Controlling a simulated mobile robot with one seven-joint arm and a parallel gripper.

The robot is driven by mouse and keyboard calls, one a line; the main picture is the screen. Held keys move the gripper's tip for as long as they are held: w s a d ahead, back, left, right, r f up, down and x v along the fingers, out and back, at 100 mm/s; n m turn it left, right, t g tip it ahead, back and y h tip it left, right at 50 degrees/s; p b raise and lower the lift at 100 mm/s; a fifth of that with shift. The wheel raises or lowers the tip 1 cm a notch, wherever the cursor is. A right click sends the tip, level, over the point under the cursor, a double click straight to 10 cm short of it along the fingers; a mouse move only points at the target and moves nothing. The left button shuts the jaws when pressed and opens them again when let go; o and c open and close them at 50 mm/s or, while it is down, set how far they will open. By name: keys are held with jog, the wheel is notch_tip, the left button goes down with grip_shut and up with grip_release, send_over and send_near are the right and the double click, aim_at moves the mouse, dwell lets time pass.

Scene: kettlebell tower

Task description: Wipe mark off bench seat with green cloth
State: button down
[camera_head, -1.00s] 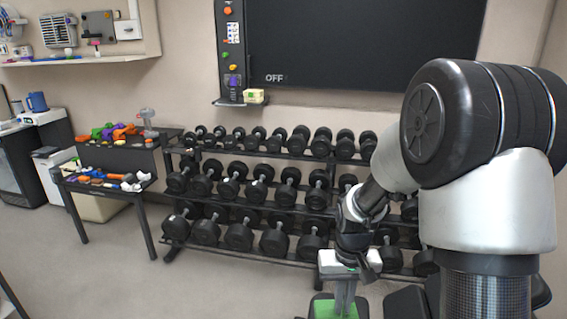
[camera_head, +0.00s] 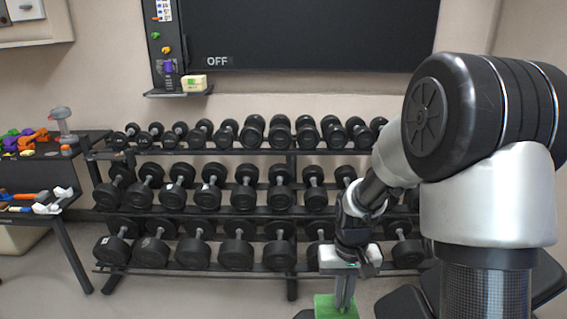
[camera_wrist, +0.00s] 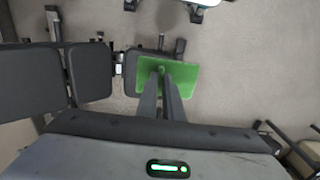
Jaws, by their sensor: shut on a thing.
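My gripper (camera_head: 346,300) is shut on the green cloth (camera_head: 323,309), low in the head view. In the wrist view, my gripper's fingertips (camera_wrist: 161,74) pinch the cloth (camera_wrist: 187,76), which spreads flat and roughly rectangular around them. The bench's black pads show left of the cloth in the wrist view, a smaller pad (camera_wrist: 91,72) close by and a larger one (camera_wrist: 28,84) farther left. Dark bench parts (camera_head: 402,303) also show right of the cloth in the head view. I see no mark on the visible pads. Whether the cloth touches the bench I cannot tell.
A rack of dumbbells (camera_head: 240,197) spans the space behind my gripper. A side table with small tools (camera_head: 30,203) stands at the left. A wall shelf holds a pale yellow box (camera_head: 194,84).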

notch_tip(320, 180, down, 16)
jog(key=b, duration=1.3)
jog(key=shift+f, duration=0.25)
